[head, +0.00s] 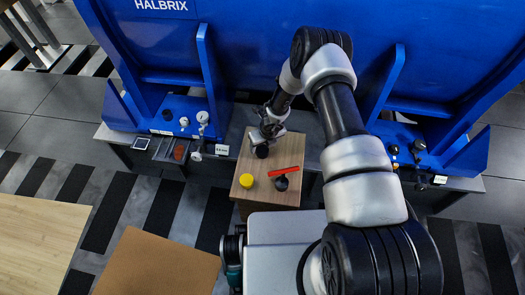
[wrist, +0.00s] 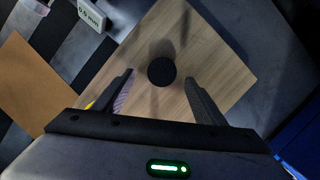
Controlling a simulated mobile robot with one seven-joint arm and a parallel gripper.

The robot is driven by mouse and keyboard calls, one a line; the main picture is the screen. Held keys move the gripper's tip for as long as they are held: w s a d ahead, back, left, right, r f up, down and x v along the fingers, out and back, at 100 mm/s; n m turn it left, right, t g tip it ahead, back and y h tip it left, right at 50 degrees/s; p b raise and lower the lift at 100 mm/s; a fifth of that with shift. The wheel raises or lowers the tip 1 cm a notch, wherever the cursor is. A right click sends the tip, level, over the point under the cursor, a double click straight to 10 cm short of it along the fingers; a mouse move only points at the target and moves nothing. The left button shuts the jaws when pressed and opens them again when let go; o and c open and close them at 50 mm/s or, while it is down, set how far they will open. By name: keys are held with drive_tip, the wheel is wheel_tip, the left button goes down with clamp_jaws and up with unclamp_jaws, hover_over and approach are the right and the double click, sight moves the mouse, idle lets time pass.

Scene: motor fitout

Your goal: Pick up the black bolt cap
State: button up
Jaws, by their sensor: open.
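The black bolt cap looks like a round, dark disc (wrist: 161,70) on the small wooden table, seen from above in the wrist view. My gripper (wrist: 159,78) is open, with one finger to each side of the cap in the picture and clear gaps between. The height of the fingertips above the table is hard to judge. In the head view my gripper (head: 267,135) is over the back part of the table, and a black round thing (head: 262,151), likely the same cap, shows just in front of it.
On the wooden table (head: 240,205) are a yellow disc (head: 248,181), a red bar (head: 286,171) and another black part (head: 281,184) close to the bar. The blue machine frame (head: 260,50) stands behind. A grey bench with small parts runs to both sides.

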sight(263, 150)
drive_tip(key=x, duration=0.2)
drive_tip(key=b+x, duration=0.1)
drive_tip(key=x, duration=0.1)
drive_tip(key=shift+w+d+f, duration=0.1)
drive_tip(key=shift+d+f, duration=0.05)
drive_tip(key=shift+f, duration=0.15)
drive_tip(key=shift+c, duration=0.5)
drive_tip(key=c, duration=1)
